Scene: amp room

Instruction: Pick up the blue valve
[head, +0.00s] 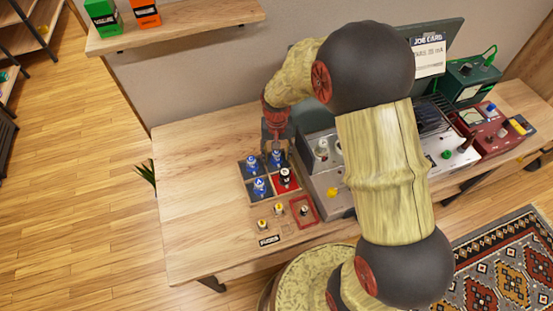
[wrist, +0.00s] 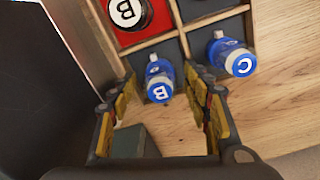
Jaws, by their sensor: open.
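A divided wooden tray (head: 244,180) on the table holds three blue-topped valves. One blue valve (head: 276,157), marked B, is in its back right compartment; it also shows in the wrist view (wrist: 159,84). My gripper (head: 275,142) is over that compartment. In the wrist view its open fingers (wrist: 163,88) stand on either side of the B valve, with gaps, not visibly touching it. Another blue valve (head: 252,163), seen with a C in the wrist view (wrist: 235,56), is to its left. A third blue valve (head: 260,187) is in the front left compartment.
A black valve (head: 285,176) stands on the tray's red square, also in the wrist view (wrist: 128,12). A grey metal unit (head: 320,178) stands close to the tray's right. Small parts and a red frame (head: 304,210) lie in front. The table's left is clear.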

